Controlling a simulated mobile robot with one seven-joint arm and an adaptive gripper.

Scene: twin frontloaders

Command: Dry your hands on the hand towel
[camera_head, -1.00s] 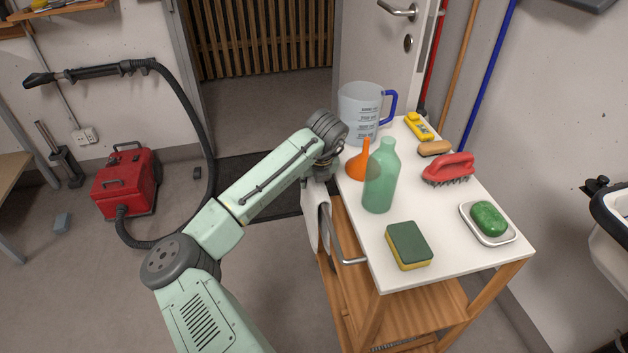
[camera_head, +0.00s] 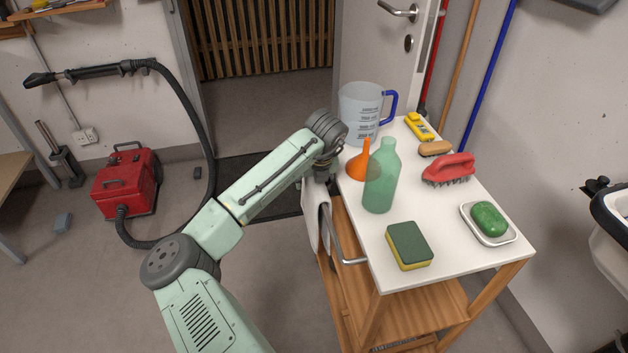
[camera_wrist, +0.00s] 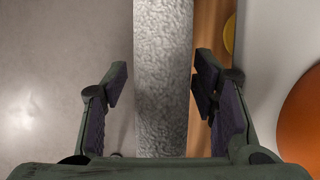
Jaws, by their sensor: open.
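The white hand towel (camera_head: 315,222) hangs over the metal rail (camera_head: 345,250) on the left side of the cart. In the wrist view the textured towel (camera_wrist: 163,60) runs as an upright band between the fingers of my gripper (camera_wrist: 160,90). My gripper is open, with a finger on each side of the towel and a visible gap to each. In the head view my wrist is above the towel's upper end, and the fingers are largely hidden there.
The cart top (camera_head: 450,240) holds a green bottle (camera_head: 381,180), an orange funnel (camera_head: 357,166), a measuring jug (camera_head: 360,105), a sponge (camera_head: 409,245), a red brush (camera_head: 449,170) and green soap (camera_head: 488,218) in a dish. A red machine (camera_head: 125,183) stands at left.

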